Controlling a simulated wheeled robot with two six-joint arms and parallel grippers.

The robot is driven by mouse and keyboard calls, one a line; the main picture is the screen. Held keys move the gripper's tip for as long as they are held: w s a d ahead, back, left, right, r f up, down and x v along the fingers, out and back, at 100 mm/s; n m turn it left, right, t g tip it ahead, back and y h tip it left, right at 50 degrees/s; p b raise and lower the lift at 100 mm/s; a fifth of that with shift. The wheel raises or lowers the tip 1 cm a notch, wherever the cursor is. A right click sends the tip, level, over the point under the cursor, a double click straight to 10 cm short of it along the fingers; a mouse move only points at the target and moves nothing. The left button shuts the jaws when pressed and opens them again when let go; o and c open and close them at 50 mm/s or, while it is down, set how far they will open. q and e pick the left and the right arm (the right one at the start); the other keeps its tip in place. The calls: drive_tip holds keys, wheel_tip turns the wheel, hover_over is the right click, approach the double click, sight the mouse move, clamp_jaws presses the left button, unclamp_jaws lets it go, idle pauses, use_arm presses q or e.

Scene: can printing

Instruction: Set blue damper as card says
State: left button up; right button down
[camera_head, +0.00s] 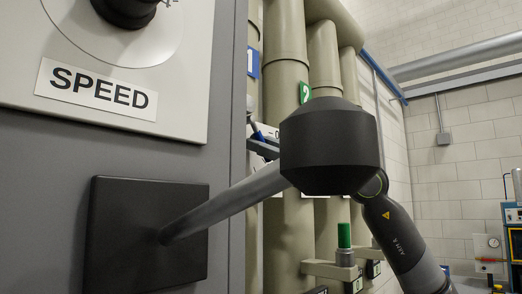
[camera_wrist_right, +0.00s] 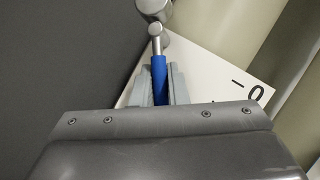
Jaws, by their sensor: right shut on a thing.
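The blue damper handle (camera_wrist_right: 159,72) is a blue grip on a metal rod that runs up to a round metal pivot (camera_wrist_right: 154,8) in the right wrist view. My right gripper (camera_wrist_right: 160,88) is shut around the blue grip. In the head view a little of the blue handle (camera_head: 259,135) shows left of my dark wrist, which hides most of the gripper. Behind the handle is a white scale plate (camera_wrist_right: 215,75) with a dash and a 0; the rest of its marks are hidden. No card with a setting is in view. My left gripper is not in view.
Beige pipes carry a blue tag 1 (camera_head: 253,63) and a green tag 2 (camera_head: 305,92). A green handle (camera_head: 344,235) stands upright below my wrist. A grey cabinet (camera_head: 225,110) with a SPEED label (camera_head: 97,90) fills the left; a grey bar (camera_head: 225,205) slants from its black plate.

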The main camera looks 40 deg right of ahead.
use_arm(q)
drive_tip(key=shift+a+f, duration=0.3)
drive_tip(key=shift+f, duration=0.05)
use_arm(e)
drive_tip(key=shift+a+f+m+t, duration=0.15)
drive_tip(key=shift+a+m+t, duration=0.2)
drive_tip(key=shift+m, duration=0.35)
drive_tip(key=shift+d, duration=0.1)
drive_tip(key=c, duration=1.7)
unclamp_jaws()
